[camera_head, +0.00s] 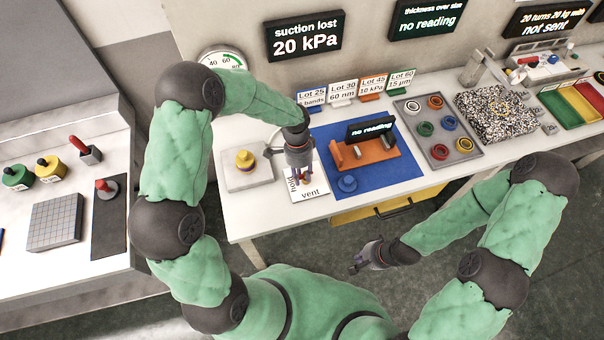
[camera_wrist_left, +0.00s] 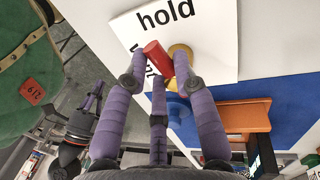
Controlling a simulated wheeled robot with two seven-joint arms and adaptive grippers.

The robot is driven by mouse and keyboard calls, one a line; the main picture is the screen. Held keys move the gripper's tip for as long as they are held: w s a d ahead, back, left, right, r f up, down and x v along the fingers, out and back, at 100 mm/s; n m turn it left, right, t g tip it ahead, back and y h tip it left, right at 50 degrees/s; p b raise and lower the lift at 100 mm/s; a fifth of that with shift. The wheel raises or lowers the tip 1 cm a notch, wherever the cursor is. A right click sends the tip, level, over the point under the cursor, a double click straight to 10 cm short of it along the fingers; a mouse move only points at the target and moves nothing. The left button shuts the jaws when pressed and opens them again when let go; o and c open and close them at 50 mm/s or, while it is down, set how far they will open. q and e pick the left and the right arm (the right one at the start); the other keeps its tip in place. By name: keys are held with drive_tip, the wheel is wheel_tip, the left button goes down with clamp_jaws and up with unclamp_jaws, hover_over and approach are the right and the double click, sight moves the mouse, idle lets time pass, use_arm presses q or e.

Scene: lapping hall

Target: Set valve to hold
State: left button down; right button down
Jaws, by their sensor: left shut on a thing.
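The valve sits on a white plate (camera_head: 312,191) with the words "hold" at its left side and "vent" at its front. In the left wrist view, the white plate (camera_wrist_left: 219,62) shows "hold" at the top and a partly covered word at the left. The valve has a red handle (camera_wrist_left: 157,58) beside a brass-yellow hub (camera_wrist_left: 181,53). The handle lies on the partly covered word's side of the hub. My left gripper (camera_head: 297,172) points down over the plate, and its fingers (camera_wrist_left: 158,88) are shut on the red handle. My right gripper (camera_head: 357,264) hangs empty and open before the bench.
A blue mat (camera_head: 400,176) with an orange fixture (camera_head: 365,158) and a blue knob (camera_head: 347,184) lies right of the plate. A yellow knob (camera_head: 244,160) stands on a block to its left. The dark display (camera_head: 305,36) reads "suction lost 20 kPa".

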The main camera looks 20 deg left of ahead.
use_arm(q)
drive_tip(key=shift+w+a+r+t, duration=0.2)
drive_tip(key=shift+w+r+t, duration=0.1)
drive_tip(key=shift+w, duration=0.2)
idle(0.8)
drive_tip(key=c, duration=1.1)
unclamp_jaws()
drive_tip(key=shift+f, duration=0.1)
drive_tip(key=shift+s+f, duration=0.1)
drive_tip(key=shift+s, duration=0.15)
drive_tip(key=r, duration=0.4)
drive_tip(key=w+a+r, duration=0.1)
drive_tip(key=r, duration=0.6)
drive_tip(key=shift+w+a+r, duration=0.2)
drive_tip(key=shift+w+r, duration=0.2)
